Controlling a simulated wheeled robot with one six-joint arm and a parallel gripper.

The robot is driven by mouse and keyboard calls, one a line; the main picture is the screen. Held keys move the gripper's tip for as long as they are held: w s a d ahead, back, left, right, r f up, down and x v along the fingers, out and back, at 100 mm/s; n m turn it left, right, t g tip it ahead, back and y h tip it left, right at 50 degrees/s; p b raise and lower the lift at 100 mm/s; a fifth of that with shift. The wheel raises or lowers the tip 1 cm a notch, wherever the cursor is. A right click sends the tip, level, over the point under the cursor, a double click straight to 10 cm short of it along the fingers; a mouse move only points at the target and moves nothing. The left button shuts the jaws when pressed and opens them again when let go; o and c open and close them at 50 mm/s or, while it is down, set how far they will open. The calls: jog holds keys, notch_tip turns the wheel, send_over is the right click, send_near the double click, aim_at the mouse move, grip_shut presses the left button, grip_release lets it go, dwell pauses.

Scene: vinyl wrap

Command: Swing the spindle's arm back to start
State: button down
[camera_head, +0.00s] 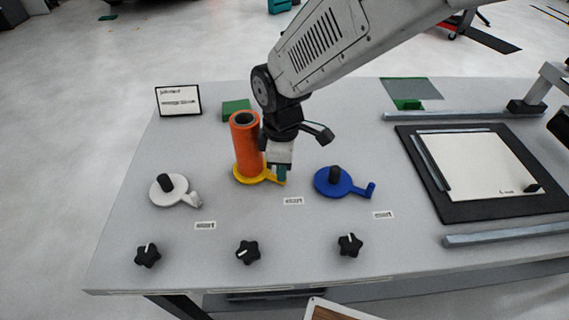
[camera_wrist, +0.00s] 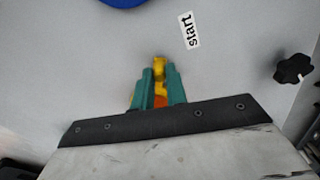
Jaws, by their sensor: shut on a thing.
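The yellow spindle (camera_head: 243,179) stands on the table with an orange vinyl roll (camera_head: 247,147) upright on it. Its yellow arm points right and slightly toward the front. My gripper (camera_head: 279,175) is over the arm's end. In the wrist view my teal fingers (camera_wrist: 158,88) are closed around the yellow arm (camera_wrist: 159,65), whose tip shows just beyond them. A start label (camera_head: 293,201) lies on the table to the front right of the arm, apart from it; it also shows in the wrist view (camera_wrist: 189,30). The rest of the spindle is mostly hidden in the wrist view.
A white spindle (camera_head: 168,193) stands to the left and a blue spindle (camera_head: 330,185) to the right, both without rolls. Black knobs (camera_head: 248,252) line the front. A black board with a cream sheet (camera_head: 478,162) lies at the right.

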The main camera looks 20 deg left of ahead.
jog(key=c, duration=1.4)
grip_release()
jog(key=shift+w, duration=0.25)
jog(key=shift+s, duration=0.1)
notch_tip(320, 180, up, 8)
jog(key=shift+f, duration=0.1)
